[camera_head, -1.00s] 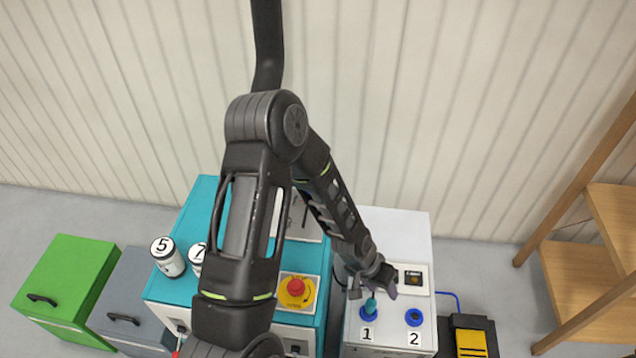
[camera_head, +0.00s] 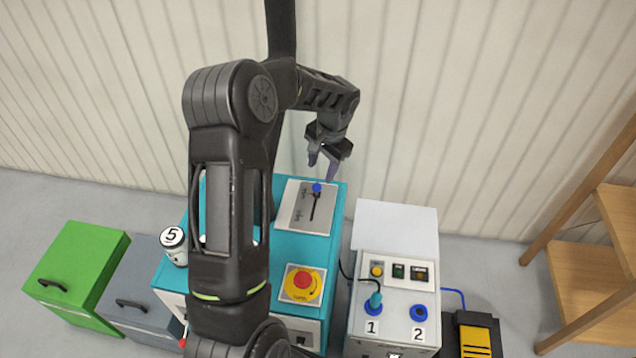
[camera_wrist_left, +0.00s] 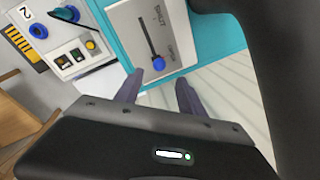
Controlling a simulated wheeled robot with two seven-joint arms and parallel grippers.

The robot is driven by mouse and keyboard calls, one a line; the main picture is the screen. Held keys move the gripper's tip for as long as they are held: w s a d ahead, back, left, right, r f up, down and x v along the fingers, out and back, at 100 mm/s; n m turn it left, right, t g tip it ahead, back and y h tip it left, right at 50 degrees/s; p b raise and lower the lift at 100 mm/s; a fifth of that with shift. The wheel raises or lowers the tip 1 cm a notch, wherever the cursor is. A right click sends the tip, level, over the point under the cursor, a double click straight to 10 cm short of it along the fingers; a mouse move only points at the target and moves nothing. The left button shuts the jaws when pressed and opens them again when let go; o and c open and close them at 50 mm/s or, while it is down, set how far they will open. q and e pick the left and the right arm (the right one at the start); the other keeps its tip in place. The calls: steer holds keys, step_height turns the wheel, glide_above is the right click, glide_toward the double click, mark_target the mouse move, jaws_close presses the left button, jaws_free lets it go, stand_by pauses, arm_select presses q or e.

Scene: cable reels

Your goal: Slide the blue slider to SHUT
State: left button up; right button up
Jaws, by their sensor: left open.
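The blue slider (camera_head: 317,188) is a round knob at the far end of a dark slot in a light plate (camera_head: 290,212) on top of the teal cabinet. In the left wrist view the slider (camera_wrist_left: 159,63) is at the slot end away from the SHUT lettering, beside a second, blurred label. My left gripper (camera_head: 323,170) is above and just behind the knob, open and empty. In the wrist view the gripper's fingertips (camera_wrist_left: 160,80) are apart, with the knob just ahead of the gap between them. My right gripper is not in view.
A red emergency button (camera_head: 303,280) stands nearer on the teal cabinet, and a white jar marked 5 (camera_head: 174,246) on its left side. The grey panel box (camera_head: 397,226) with plugs and buttons is to the right. My arm hides part of the cabinet top.

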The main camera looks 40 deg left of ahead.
mark_target(318, 184)
arm_select(q)
steer(key=shift+f, duration=0.1)
steer(key=shift+a+f+p, duration=0.15)
steer(key=shift+a+f, duration=0.1)
steer(key=shift+f, duration=1)
steer(key=shift+a+f+p, duration=0.1)
steer(key=shift+a+f, duration=0.1)
steer(key=shift+f, duration=1.1)
steer(key=shift+a+f+p, duration=0.15)
steer(key=shift+a+f, duration=0.1)
steer(key=shift+f, duration=1)
steer(key=shift+c, duration=0.5)
jaws_close()
